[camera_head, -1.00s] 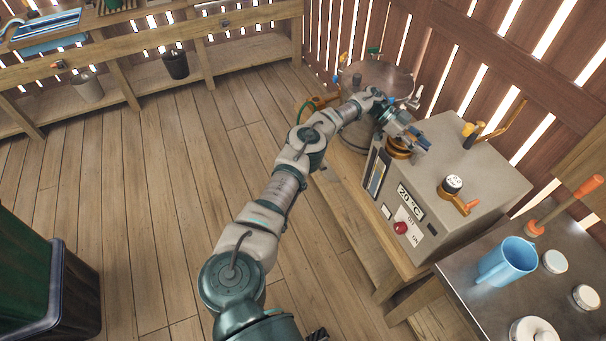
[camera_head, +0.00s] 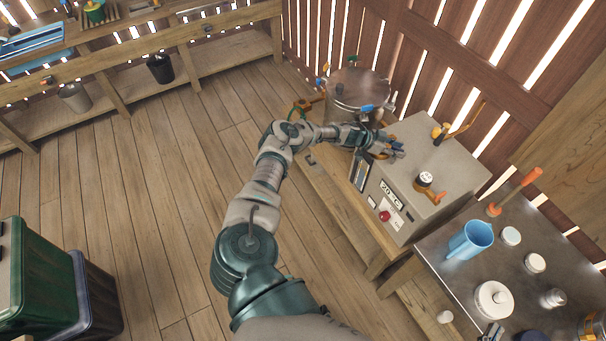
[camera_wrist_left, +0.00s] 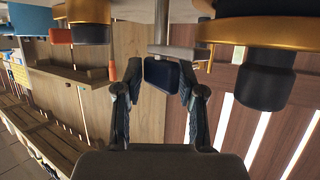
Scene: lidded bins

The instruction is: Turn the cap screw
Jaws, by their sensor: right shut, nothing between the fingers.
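My left gripper (camera_head: 397,152) is at the far left corner of the grey box machine's top, beside an orange-gold fitting (camera_head: 379,152). In the left wrist view, which is upside down, its two fingers (camera_wrist_left: 161,85) are apart. A dark blue block (camera_wrist_left: 163,74) on a grey stem shows between the fingertips, with gaps on both sides. A black cap on a gold ring (camera_wrist_left: 265,80) is at the right, clear of the fingers. I cannot tell which part is the cap screw. My right gripper (camera_head: 491,333) is shut and empty at the bottom edge of the head view.
A metal drum (camera_head: 356,90) stands behind my left wrist. A blue jug (camera_head: 470,240) and white lids stand on the metal table.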

